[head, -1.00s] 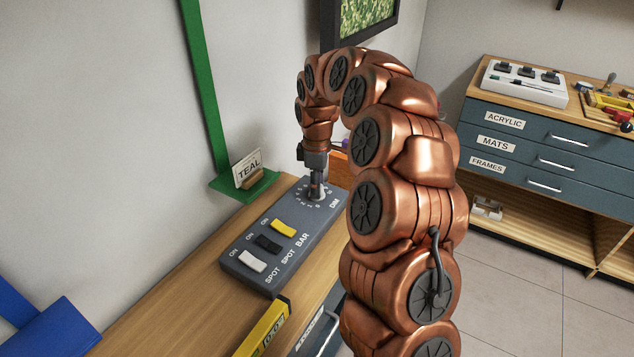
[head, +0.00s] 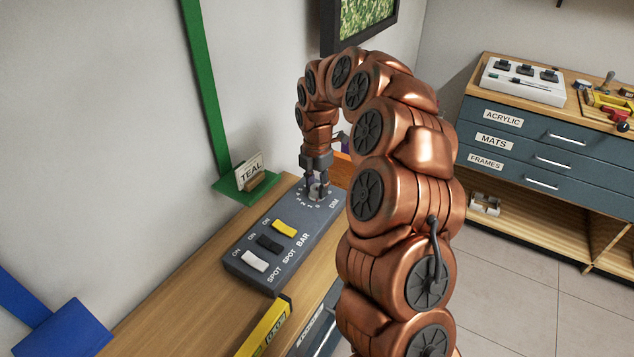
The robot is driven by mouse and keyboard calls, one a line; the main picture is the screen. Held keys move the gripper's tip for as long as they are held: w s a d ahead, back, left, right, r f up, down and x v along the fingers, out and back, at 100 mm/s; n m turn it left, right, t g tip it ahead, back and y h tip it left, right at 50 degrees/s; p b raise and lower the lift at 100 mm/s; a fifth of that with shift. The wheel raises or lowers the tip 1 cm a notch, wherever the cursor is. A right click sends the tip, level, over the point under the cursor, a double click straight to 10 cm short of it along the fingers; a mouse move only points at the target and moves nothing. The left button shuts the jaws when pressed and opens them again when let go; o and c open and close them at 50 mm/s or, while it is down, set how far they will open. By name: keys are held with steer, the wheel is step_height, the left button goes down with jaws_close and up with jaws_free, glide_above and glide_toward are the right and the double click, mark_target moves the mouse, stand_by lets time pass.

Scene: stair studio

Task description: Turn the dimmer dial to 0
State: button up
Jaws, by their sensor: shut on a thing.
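The dimmer dial (head: 316,190) sits at the far end of a grey control panel (head: 247,248), inside a ring of small numbers beside the label DIM. My gripper (head: 318,193) points down over the dial and is shut on it. The fingers cover most of the dial, so I cannot tell which number it points to. The panel also carries a white switch (head: 255,261), a black switch (head: 269,243) and a yellow switch (head: 284,228), labelled SPOT, SPOT and BAR.
The panel lies on a wooden bench top (head: 180,300). A green stand (head: 245,188) with a TEAL card is behind it, near the wall. A yellow tool (head: 265,325) lies at the front edge. A blue stand (head: 65,330) is at lower left. A drawer cabinet (head: 540,150) stands at right.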

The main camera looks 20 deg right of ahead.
mark_target(317, 186)
steer(key=shift+n+p, duration=0.35)
steer(key=shift+n, duration=0.85)
steer(key=o, duration=1.1)
steer(key=shift+o, duration=0.2)
step_height(317, 186, up, 12)
